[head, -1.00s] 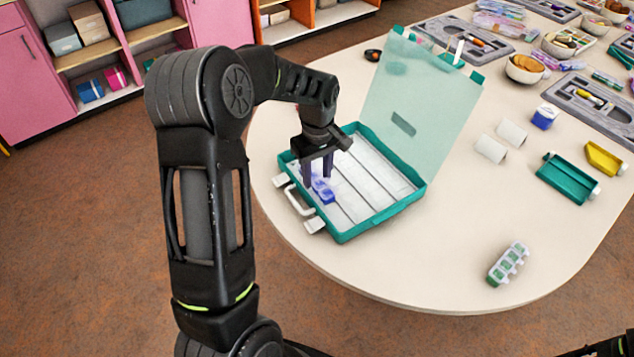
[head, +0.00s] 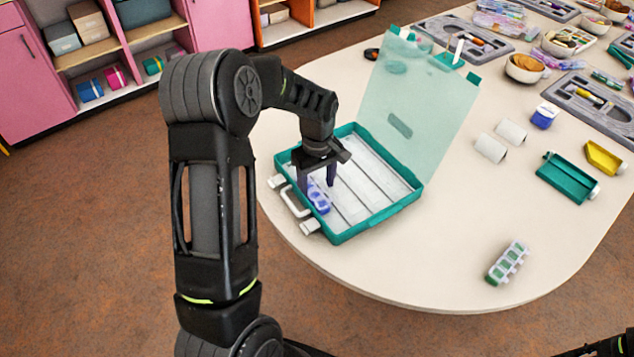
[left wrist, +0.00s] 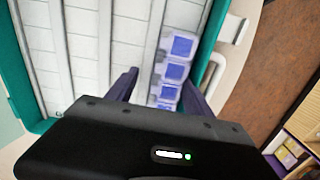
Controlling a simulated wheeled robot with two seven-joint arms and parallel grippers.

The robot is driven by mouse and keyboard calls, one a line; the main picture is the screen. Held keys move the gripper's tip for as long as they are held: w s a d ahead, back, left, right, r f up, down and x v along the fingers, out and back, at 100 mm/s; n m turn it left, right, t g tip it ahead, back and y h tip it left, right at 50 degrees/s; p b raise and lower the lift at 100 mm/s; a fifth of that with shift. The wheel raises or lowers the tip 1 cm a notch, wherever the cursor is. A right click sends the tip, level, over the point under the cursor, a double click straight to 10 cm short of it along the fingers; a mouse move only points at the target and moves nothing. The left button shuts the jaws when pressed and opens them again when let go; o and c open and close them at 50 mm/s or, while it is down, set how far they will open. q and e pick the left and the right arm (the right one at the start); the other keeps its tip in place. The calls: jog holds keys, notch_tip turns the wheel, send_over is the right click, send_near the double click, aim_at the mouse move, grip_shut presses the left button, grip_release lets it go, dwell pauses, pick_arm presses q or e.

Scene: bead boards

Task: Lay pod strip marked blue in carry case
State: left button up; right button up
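The pod strip marked blue (head: 319,198) lies in the open teal carry case (head: 383,219), in the lane beside the handle. In the left wrist view the strip (left wrist: 175,70) shows several blue-lidded pods in a row, roughly along the lane; its near end is partly hidden by my gripper. My left gripper (head: 317,180) is over the case at the strip, pointing down. Its fingers (left wrist: 160,90) are apart, with the strip between them, nearer the right finger, and a gap on the left.
The case's clear lid (head: 425,105) stands open at the back. A strip with green pods (head: 507,263) lies at the table's front right. White rolls (head: 490,148), a teal tray (head: 567,178) and a yellow scoop-like piece (head: 604,158) lie to the right. The middle table is clear.

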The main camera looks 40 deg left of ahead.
aim_at(317, 185)
pick_arm(q)
jog(key=shift+r, duration=0.15)
notch_tip(317, 185, up, 12)
dwell(0.6)
